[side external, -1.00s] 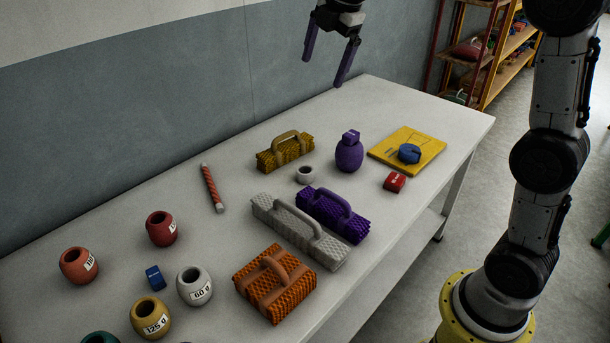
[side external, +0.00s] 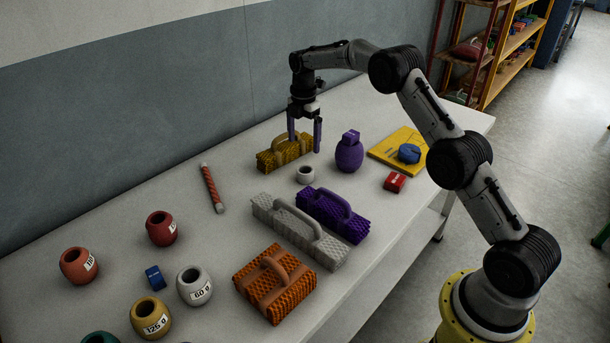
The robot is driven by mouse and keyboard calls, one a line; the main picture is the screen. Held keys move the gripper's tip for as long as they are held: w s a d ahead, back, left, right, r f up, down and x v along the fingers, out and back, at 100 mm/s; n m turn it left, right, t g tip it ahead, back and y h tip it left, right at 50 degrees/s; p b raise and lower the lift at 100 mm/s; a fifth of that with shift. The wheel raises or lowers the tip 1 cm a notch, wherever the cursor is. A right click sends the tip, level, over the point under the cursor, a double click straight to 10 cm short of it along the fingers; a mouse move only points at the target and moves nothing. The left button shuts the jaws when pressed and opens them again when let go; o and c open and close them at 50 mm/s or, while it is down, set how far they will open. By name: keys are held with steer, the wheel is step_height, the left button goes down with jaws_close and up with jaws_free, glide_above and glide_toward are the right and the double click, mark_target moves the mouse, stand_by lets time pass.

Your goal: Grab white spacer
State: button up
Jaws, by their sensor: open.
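The white spacer (side external: 306,174) is a small white ring lying on the table, in front of the yellow net bundle and left of the purple jar. My gripper (side external: 305,145) is open, its two purple fingers pointing down. In the picture it hangs just above and behind the spacer, with nothing between the fingers. Its left finger overlaps the yellow bundle in view; I cannot tell its exact height above the table.
The yellow net bundle (side external: 271,160) and the purple jar (side external: 348,157) flank the spacer. White (side external: 268,214) and purple (side external: 318,207) net bundles lie in front. A red-striped rod (side external: 211,188) lies left. A yellow board (side external: 388,152) with a blue piece is at right.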

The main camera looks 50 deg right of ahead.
glide_above(305, 169)
steer(key=a, duration=0.2)
steer(key=f, duration=0.4)
steer(key=s+f, duration=0.1)
steer(key=shift+d+f, duration=0.25)
steer(key=shift+f, duration=0.15)
steer(key=shift+s+f, duration=0.15)
steer(key=shift+f, duration=2.45)
steer(key=c, duration=1.4)
steer(key=shift+r, duration=0.1)
